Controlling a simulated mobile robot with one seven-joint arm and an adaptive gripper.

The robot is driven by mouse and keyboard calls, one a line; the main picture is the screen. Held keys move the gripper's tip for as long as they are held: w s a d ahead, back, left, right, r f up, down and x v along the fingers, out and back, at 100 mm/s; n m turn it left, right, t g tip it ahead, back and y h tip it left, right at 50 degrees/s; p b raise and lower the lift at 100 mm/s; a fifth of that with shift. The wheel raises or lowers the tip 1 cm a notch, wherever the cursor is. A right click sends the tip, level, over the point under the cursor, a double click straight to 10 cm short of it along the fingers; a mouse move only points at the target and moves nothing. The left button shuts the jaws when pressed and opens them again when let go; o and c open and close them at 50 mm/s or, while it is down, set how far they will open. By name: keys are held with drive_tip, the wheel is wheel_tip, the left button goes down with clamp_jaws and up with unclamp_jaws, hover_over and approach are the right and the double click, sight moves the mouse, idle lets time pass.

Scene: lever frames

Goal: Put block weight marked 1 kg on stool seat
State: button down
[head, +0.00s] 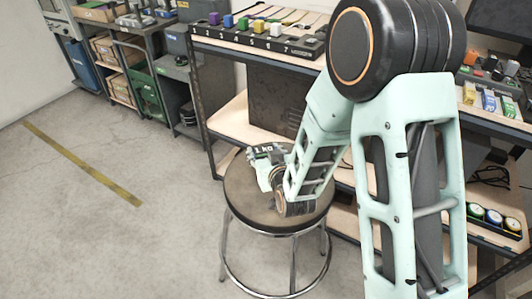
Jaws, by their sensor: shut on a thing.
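A round stool with a dark brown seat (310,222) and chrome legs stands at the middle of the head view. A small dark block weight (262,149) with "1 kg" lettering shows at the far left part of the seat. My gripper (266,158) is shut on the block weight, over the seat. My pale green arm reaches down to it from the upper right. The underside of the block is hidden, so I cannot tell whether it touches the seat. My arm and wrist cover part of the seat's right side.
A shelf unit (225,122) stands right behind the stool, with a numbered rack (255,38) of coloured blocks on top. A green crate (143,95) and boxes stand farther back left. The floor (90,220) at left is clear, with a yellow stripe.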

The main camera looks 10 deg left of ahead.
drive_tip(key=shift+w+a+f+b, duration=0.15)
drive_tip(key=shift+f+b, duration=0.15)
drive_tip(key=shift+f, duration=0.55)
drive_tip(key=shift+w+a+f+b, duration=0.1)
drive_tip(key=shift+f+b, duration=0.2)
drive_tip(key=shift+f, duration=0.55)
drive_tip(key=shift+d+f, duration=0.1)
drive_tip(key=shift+f, duration=0.05)
drive_tip(key=c, duration=1)
unclamp_jaws()
drive_tip(key=shift+s+f, duration=0.1)
